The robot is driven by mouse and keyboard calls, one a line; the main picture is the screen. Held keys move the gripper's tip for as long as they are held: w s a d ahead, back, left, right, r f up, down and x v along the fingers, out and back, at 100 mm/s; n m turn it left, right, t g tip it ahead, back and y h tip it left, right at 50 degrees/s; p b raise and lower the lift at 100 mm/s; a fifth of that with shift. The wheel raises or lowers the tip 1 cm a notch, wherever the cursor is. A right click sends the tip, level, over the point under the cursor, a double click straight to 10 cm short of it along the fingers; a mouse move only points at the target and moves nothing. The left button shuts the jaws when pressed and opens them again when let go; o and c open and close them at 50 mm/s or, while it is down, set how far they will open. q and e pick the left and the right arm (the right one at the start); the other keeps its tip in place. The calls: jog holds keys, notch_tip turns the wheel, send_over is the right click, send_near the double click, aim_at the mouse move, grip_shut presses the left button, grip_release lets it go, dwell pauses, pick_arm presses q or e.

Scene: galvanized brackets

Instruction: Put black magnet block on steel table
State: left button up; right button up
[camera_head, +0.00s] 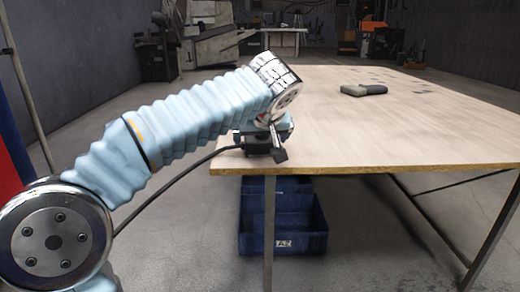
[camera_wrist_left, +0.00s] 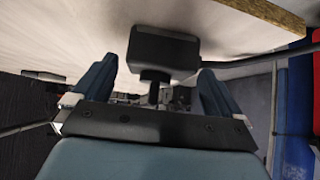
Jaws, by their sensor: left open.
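A dark grey-black block (camera_head: 363,90) lies flat on the wood-topped table (camera_head: 400,145), well back from the near edge. It may be the black magnet block. The table has thin metal legs. My left gripper (camera_head: 258,144) is over the table's near left corner, far from that block. In the left wrist view, its two blue-grey fingers (camera_wrist_left: 158,92) stand wide apart. A black box (camera_wrist_left: 165,48) with a cable shows beyond and between them; I cannot tell whether it is a loose thing or part of my wrist. My right gripper is out of view.
Small flat pieces (camera_head: 419,92) lie on the table's far right part. Blue bins (camera_head: 283,235) stand on the floor under the near edge. A white-topped table (camera_head: 285,32) and machines are in the background. The middle of the tabletop is clear.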

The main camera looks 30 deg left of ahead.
pick_arm(q)
jog(key=x, duration=0.2)
jog(key=shift+w+a+f, duration=0.1)
jog(key=shift+w+f, duration=0.05)
jog(key=shift+f, duration=0.1)
jog(key=shift+r, duration=0.15)
jog(key=c, duration=1.6)
